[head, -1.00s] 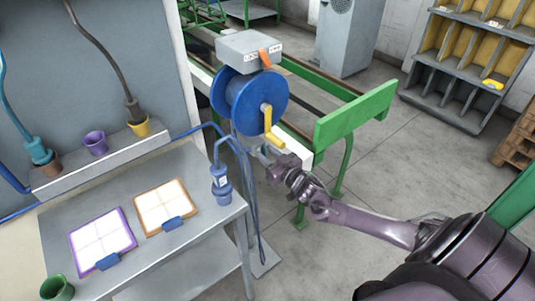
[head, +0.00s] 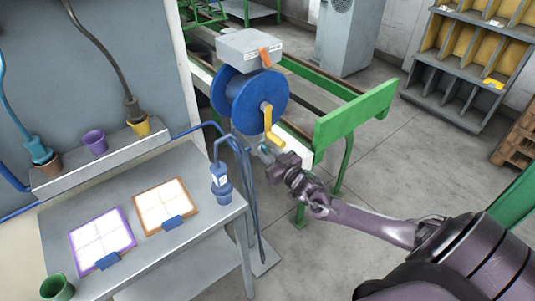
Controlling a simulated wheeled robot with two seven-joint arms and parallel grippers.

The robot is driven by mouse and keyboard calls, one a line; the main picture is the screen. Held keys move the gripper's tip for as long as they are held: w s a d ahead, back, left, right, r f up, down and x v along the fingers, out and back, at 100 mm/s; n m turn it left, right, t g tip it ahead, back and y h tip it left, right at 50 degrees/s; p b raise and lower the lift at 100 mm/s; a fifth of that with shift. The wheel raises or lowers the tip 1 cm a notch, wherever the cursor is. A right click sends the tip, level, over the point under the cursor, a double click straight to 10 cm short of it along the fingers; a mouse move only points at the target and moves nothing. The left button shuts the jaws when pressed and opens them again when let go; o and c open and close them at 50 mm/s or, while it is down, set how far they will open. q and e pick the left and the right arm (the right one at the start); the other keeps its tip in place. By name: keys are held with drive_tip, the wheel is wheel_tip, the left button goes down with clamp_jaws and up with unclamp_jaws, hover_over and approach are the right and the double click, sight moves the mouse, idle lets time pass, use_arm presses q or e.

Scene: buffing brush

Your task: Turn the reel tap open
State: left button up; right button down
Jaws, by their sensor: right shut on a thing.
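The blue reel (head: 243,101) stands at the upper middle, with a yellow crank (head: 268,118) on its near right side. A grey box (head: 246,46) sits above the reel. An orange lever (head: 265,58) on the box's front face, between two small labels, looks like the tap; it tilts slightly. My right gripper (head: 266,153) is below the lever, by the lower end of the yellow crank. It is shut on a small blue-grey thing that is largely hidden, and I cannot tell what it is. The lever is clear of the gripper. My left gripper is not in view.
A green rail (head: 352,118) stands behind my right arm. Blue hoses hang beside the reel. Open floor lies at lower middle.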

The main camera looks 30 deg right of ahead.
drive_tip(key=n, duration=0.4)
drive_tip(key=shift+a, duration=0.1)
drive_tip(key=shift+a+f+n+b, duration=0.15)
drive_tip(key=shift+n+b, duration=0.5)
drive_tip(key=shift+n, duration=2.55)
drive_tip(key=shift+f+n+b, duration=0.15)
drive_tip(key=shift+n+b, duration=0.45)
drive_tip(key=shift+n, duration=2.6)
drive_tip(key=c, duration=1.5)
unclamp_jaws()
